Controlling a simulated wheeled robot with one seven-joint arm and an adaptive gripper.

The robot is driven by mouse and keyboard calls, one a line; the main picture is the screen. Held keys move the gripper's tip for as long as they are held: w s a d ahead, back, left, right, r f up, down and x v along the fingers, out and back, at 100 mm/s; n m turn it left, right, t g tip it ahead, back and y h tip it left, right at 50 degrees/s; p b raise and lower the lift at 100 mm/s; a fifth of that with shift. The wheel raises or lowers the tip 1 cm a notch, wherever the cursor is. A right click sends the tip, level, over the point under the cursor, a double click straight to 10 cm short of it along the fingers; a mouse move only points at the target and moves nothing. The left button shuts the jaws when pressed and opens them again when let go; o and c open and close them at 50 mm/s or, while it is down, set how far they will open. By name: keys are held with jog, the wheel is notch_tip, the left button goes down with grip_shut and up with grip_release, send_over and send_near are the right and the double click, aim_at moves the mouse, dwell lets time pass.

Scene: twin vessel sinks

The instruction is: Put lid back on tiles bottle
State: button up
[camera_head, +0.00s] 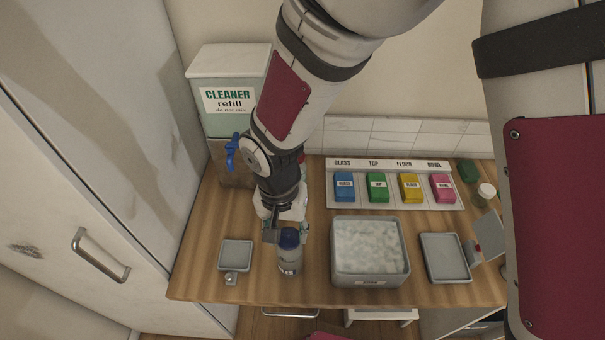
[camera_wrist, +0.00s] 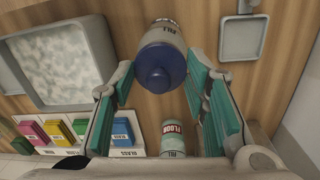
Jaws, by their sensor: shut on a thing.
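A pale grey bottle (camera_head: 289,264) stands upright near the front of the wooden counter, left of the grey tub. Its label cannot be read for sure. A blue lid (camera_head: 289,238) is at the bottle's top; it also shows in the wrist view (camera_wrist: 154,70), in front of the bottle body (camera_wrist: 165,29). Whether the lid is seated or only resting there cannot be told. My gripper (camera_head: 287,234) reaches down from behind, its teal-padded fingertips (camera_wrist: 160,72) on both sides of the lid and shut on it.
A second bottle, labelled FLOOR (camera_wrist: 173,139), stands nearer the wall. The grey tub (camera_head: 370,278) with foamy contents is to the right, a small tray (camera_head: 235,254) to the left. A cleaner refill tank (camera_head: 228,125) and coloured sponges (camera_head: 377,187) are behind.

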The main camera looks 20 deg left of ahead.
jog(key=o, duration=1.3)
jog(key=shift+r, duration=0.1)
jog(key=shift+r+p, duration=1.75)
jog(key=shift+r, duration=1.65)
grip_shut()
jog(key=shift+f, duration=0.15)
